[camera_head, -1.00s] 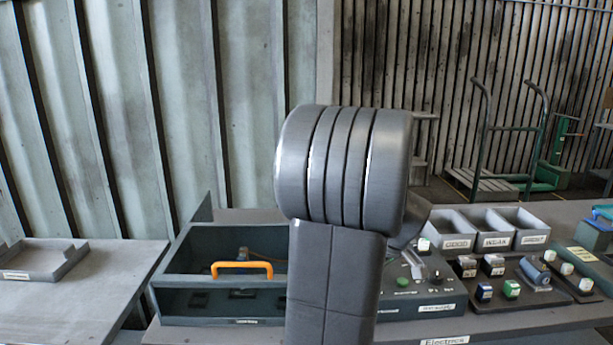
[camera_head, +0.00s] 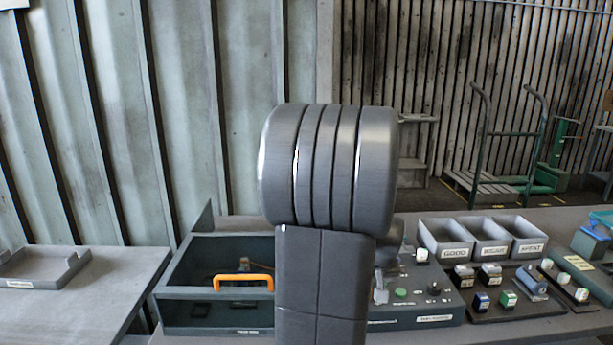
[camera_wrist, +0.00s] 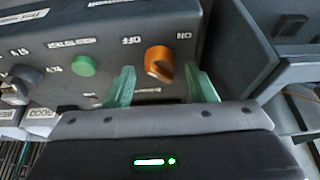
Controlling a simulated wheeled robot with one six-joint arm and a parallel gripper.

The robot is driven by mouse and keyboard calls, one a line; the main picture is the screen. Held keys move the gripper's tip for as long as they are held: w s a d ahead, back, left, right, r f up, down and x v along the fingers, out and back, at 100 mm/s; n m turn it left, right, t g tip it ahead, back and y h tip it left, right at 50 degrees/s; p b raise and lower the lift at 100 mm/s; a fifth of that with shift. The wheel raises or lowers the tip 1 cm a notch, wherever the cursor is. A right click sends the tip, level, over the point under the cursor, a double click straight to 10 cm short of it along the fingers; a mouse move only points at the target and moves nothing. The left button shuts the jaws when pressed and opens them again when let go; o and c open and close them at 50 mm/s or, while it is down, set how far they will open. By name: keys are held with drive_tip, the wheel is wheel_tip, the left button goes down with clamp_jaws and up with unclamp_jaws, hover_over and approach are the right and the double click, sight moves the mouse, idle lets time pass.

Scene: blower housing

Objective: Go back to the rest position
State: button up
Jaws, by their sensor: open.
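My gripper (camera_wrist: 164,88) shows in the wrist view as two green fingers spread apart with nothing between them. The fingers point at a grey control panel (camera_wrist: 115,45), seen upside down. An orange knob (camera_wrist: 159,64) marked ON and OFF lies beyond the gap between the fingers, and a green button (camera_wrist: 84,65) is left of it. I cannot tell the distance from the fingers to the panel. In the head view my grey arm stands in the middle and hides the gripper. The panel's green button (camera_head: 400,293) shows to the right of my arm.
A dark open box (camera_head: 178,292) with an orange handle (camera_head: 243,283) stands left of my arm. Three labelled grey bins (camera_head: 447,252) and several small parts on a dark board (camera_head: 520,308) are at right. A grey tray (camera_head: 40,268) lies on the left table.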

drive_tip(key=shift+a+m+h+b, duration=0.15)
drive_tip(key=shift+m+h, duration=0.25)
drive_tip(key=shift+m, duration=0.6)
drive_tip(key=shift+m+h+b, duration=0.15)
drive_tip(key=shift+m+h, duration=0.25)
drive_tip(key=shift+m, duration=0.6)
drive_tip(key=shift+w+a+m+g+h+b, duration=0.1)
drive_tip(key=shift+m+g+h+b, duration=0.25)
drive_tip(key=shift+m, duration=0.8)
drive_tip(key=shift+m+g+h+b, duration=0.15)
drive_tip(key=shift+m+h+b, duration=0.3)
drive_tip(key=shift+m, duration=0.7)
